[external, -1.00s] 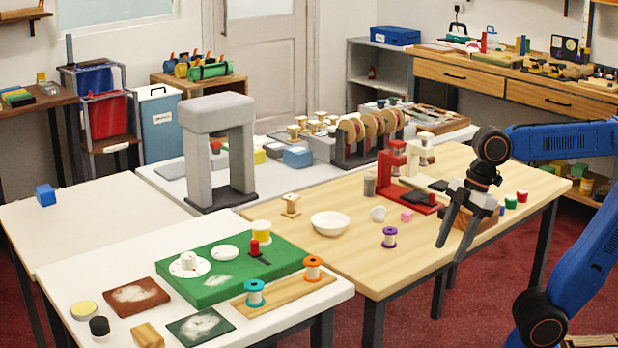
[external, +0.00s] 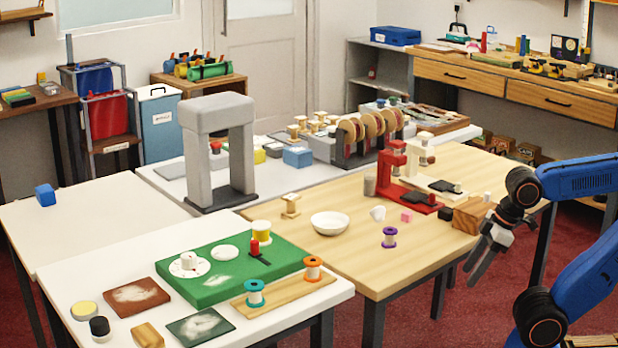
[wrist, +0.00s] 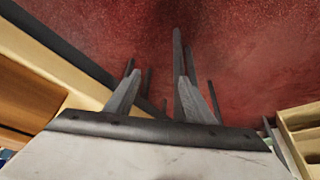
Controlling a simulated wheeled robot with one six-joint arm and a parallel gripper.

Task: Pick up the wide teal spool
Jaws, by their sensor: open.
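The teal spool (external: 255,293) stands upright on a wooden strip (external: 285,292) on the white table at the front left in the external view. An orange spool (external: 313,268) stands on the same strip to its right. My gripper (external: 473,268) is open and empty, pointing down past the right edge of the wooden table, far to the right of the teal spool. In the wrist view my gripper (wrist: 157,95) shows its two fingers apart over red floor. The teal spool is not in the wrist view.
A purple spool (external: 389,237), a white bowl (external: 329,223) and a wooden block (external: 470,215) stand on the wooden table. A red press-like stand (external: 388,172) rises behind them. A tall grey arch (external: 244,150) stands behind the green board (external: 205,285).

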